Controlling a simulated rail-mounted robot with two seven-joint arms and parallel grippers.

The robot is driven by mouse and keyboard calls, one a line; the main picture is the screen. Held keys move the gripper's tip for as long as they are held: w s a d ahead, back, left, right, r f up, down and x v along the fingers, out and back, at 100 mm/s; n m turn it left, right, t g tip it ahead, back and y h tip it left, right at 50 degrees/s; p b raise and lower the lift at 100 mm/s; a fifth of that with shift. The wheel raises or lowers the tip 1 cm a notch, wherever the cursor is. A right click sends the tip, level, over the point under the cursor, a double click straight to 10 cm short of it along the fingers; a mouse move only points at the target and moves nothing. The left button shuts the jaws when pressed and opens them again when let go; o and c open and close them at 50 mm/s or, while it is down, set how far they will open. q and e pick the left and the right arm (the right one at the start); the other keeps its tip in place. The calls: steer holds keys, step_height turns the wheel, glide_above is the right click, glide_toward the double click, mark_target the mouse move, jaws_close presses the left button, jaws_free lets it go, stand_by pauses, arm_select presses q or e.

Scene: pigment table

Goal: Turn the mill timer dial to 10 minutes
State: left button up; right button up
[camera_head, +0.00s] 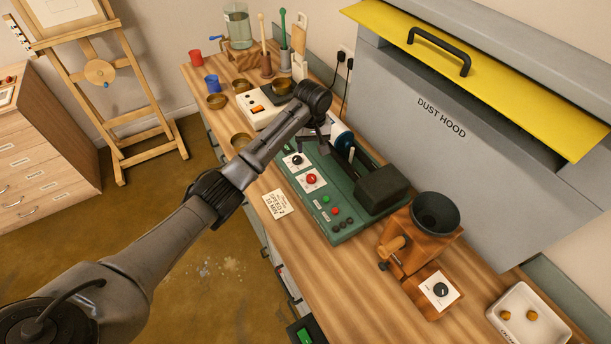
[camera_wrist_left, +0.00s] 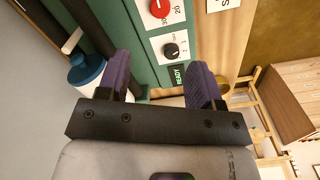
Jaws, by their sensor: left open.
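The green mill (camera_head: 347,222) stands on the wooden bench. Its red dial (camera_head: 312,179) sits on a white plate. In the left wrist view the red dial (camera_wrist_left: 159,8) is cut by the top edge, with 20 and 30 printed beside it; its exact setting is hard to read. A smaller black knob (camera_head: 297,160) is on the plate beside it, and shows in the wrist view (camera_wrist_left: 171,51) beyond my fingers. My left gripper (camera_wrist_left: 160,62) is open and empty, above the READY label end of the panel. In the head view its fingers (camera_head: 323,129) are small and partly hidden.
A blue-lidded jar (camera_head: 343,141) lies close to the left gripper. A wooden grinder (camera_head: 418,245) with another black knob (camera_head: 441,289) stands further right. A white scale (camera_head: 262,107), bowls and cups are at the far end. The dust hood (camera_head: 440,130) rises behind.

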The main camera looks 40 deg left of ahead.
mark_target(311, 176)
arm_select(q)
steer(key=shift+n, duration=0.3)
step_height(311, 176, down, 14)
steer(key=shift+s+d+r+b, duration=0.1)
steer(key=shift+d+b, duration=0.05)
steer(key=shift+b, duration=0.5)
steer(key=c, duration=0.9)
